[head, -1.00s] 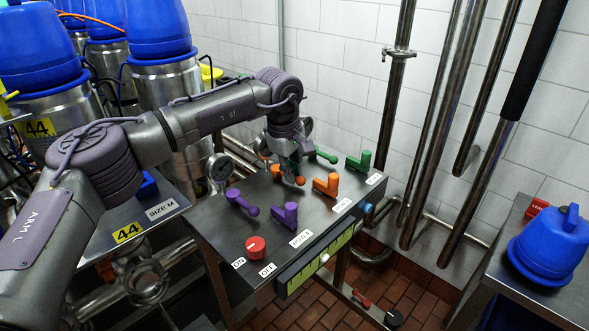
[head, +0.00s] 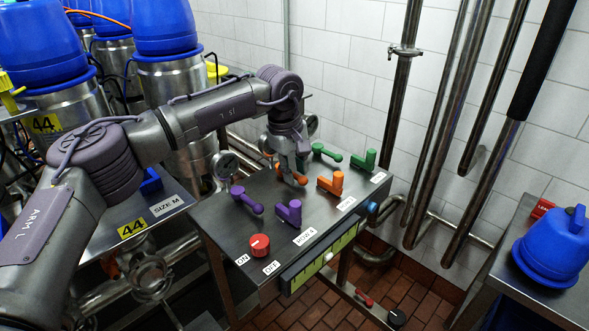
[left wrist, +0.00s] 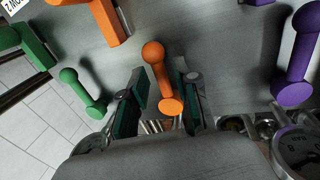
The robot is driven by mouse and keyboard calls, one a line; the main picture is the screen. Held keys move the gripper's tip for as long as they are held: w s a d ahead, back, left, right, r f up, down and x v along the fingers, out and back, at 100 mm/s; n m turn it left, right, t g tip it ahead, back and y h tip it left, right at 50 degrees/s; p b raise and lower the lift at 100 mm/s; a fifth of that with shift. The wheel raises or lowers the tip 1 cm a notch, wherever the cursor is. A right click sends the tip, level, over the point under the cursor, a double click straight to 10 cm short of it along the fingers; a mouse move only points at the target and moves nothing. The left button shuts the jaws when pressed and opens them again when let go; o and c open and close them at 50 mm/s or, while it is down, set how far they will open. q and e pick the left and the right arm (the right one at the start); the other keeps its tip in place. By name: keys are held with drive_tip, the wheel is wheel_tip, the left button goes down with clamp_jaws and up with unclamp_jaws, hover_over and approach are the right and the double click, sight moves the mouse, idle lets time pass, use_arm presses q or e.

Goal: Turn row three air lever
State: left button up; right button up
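A steel panel (head: 240,218) carries levers in purple, orange and green pairs. The far orange lever (head: 300,179) has a ball end showing in the head view, the rest hidden by my left gripper (head: 291,168). In the left wrist view, this orange lever (left wrist: 161,75) lies between the two fingers of my left gripper (left wrist: 160,85), which are apart with gaps beside it. The far green lever (head: 327,153) and far purple lever (head: 245,200) lie on either side. Nearer are a green lever (head: 366,160), an orange lever (head: 331,183) and a purple lever (head: 290,212). My right gripper is out of view.
A red knob (head: 259,245) sits at the panel's near left corner. A gauge (head: 225,165) stands behind the panel. Vertical pipes (head: 402,100) run along the tiled wall.

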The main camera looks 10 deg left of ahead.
use_arm(q)
drive_tip(key=shift+r, duration=0.1)
wheel_tip(320, 180, up, 12)
drive_tip(key=s+a, duration=0.1)
drive_tip(key=s, duration=0.1)
drive_tip(key=shift+a+f, duration=0.2)
idle(0.4)
